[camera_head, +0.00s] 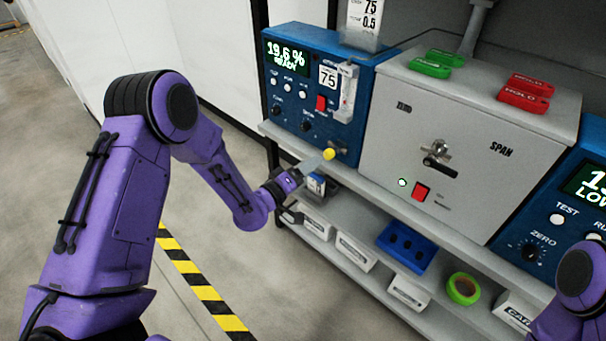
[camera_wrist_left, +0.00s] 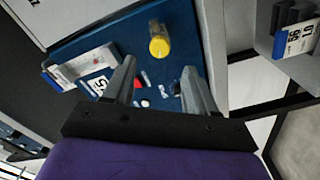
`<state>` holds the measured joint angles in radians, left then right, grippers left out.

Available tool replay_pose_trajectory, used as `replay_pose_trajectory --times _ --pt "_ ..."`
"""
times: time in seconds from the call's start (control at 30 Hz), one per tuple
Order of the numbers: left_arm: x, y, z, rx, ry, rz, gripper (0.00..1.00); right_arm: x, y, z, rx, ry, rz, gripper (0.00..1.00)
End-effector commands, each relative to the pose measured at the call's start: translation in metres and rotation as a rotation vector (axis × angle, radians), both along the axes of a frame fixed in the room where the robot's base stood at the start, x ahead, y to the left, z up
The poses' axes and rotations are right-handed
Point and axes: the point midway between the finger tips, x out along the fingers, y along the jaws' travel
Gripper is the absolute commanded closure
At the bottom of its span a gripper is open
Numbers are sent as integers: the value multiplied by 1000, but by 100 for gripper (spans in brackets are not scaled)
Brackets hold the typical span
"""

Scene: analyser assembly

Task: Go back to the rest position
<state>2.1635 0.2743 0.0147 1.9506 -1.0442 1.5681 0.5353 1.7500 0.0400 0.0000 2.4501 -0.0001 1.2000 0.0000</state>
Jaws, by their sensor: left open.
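My left arm comes in from the left in the head view, and its gripper (camera_head: 303,188) is in front of the lower part of the left blue analyser (camera_head: 290,75). In the left wrist view the two fingers (camera_wrist_left: 158,78) are spread apart with nothing between them. They point at the blue panel (camera_wrist_left: 185,30). A yellow knob (camera_head: 329,154) sits beyond the fingertips; it also shows in the left wrist view (camera_wrist_left: 159,46). I cannot tell how far the fingers are from it. Of my right arm only a purple part shows at the lower right; its gripper is out of view.
A grey ZERO/SPAN box (camera_head: 440,140) stands beside the analyser, with green tags (camera_head: 438,63) and red tags (camera_head: 526,92) on top. The lower shelf holds white boxes (camera_head: 355,252), a blue block (camera_head: 406,246) and a green tape roll (camera_head: 463,289). Open floor lies left.

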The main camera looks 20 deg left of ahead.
Motion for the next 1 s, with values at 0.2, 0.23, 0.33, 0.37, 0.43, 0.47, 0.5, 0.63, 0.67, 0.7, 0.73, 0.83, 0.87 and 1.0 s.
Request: replay_pose_trajectory --times 0.2,0.23,0.33,0.37,0.43,0.47,0.5,0.63,0.67,0.7,0.73,0.83,0.87,1.0 --pt "-24 9 0 1 0 0 43 0 0 -5 0 0 0 57" --pt "-25 9 0 1 0 0 43 0 0 -5 0 0 0 57" --pt "-25 9 0 1 -1 -1 43 0 0 -4 0 0 0 57" --pt "-25 9 0 1 0 0 43 0 0 -4 0 0 0 57" --pt "-25 9 0 1 0 0 43 0 0 -4 0 0 0 57" --pt "-25 9 0 1 0 0 43 0 0 -4 0 0 0 57" --pt "-25 9 0 1 0 0 43 0 0 -4 0 0 0 57" --pt "-25 9 0 1 -1 1 43 0 0 -4 0 0 0 57" --pt "-25 9 0 5 -2 1 43 0 0 -4 0 0 0 57" --pt "-25 9 -1 28 -5 -2 43 0 0 -4 0 0 0 57" --pt "-24 11 -4 66 -2 11 43 0 0 -4 0 0 0 57" --pt "-39 29 -36 208 113 130 43 0 0 -5 0 0 0 57" --pt "-53 34 -58 264 189 168 43 0 0 -5 0 0 0 57" --pt "-144 51 -150 492 552 253 43 0 0 -4 0 0 0 57"
